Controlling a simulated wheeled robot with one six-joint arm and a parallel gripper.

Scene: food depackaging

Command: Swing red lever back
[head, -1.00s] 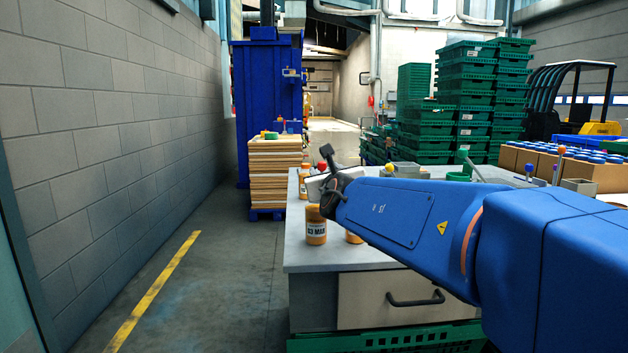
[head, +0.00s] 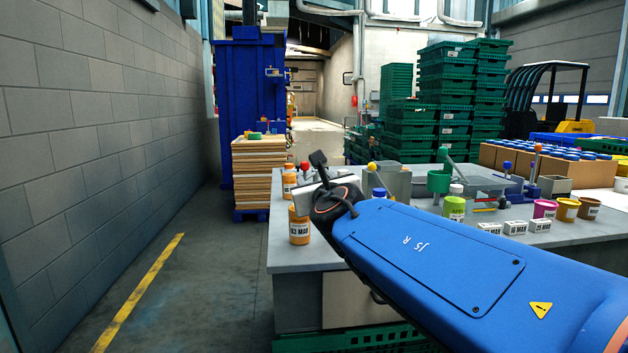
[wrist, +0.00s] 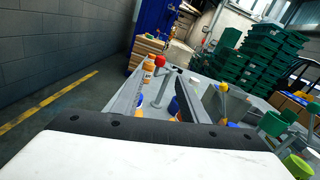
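The red lever's ball knob (head: 305,168) stands at the far left of the workbench, just beyond my gripper. In the wrist view the red knob (wrist: 159,60) is near the tip of the left finger, with a grey rod below it. I cannot tell whether the finger touches it. My gripper (wrist: 177,72) is open, with its two grey fingers spread and nothing held.
Orange-lidded jars (head: 299,226) stand by the workbench's (head: 285,253) left edge. A yellow-knobbed lever (head: 373,167), a green cup (head: 439,182) and small labelled boxes (head: 515,227) are to the right. Green crates (head: 447,97) are stacked behind. The aisle floor at left is clear.

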